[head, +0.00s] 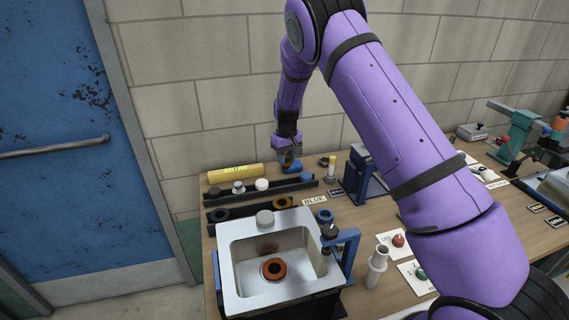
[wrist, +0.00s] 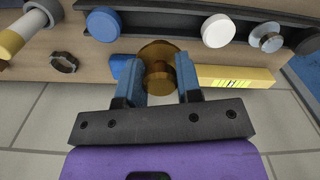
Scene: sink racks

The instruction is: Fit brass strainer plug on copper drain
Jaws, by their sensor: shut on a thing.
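The brass strainer plug (wrist: 158,52) is between the blue fingers of my gripper (wrist: 160,82) in the wrist view. Its round brass disc shows beyond the fingertips and a narrower brass part sits between them. In the head view my gripper (head: 288,157) is shut on it at the back of the bench, behind the racks. Whether the plug touches the bench is hard to tell. The copper drain (head: 265,265) is an orange-brown ring with a dark hole in the floor of the steel sink (head: 238,290), in front of and well apart from my gripper.
A dark rack (head: 215,198) holds a silver knob (head: 238,187), a white disc (head: 262,184) and a blue cap (head: 306,177). A blue stand (head: 348,244) rises at the sink's right edge. A grey cap (head: 265,219) sits on the sink's back rim.

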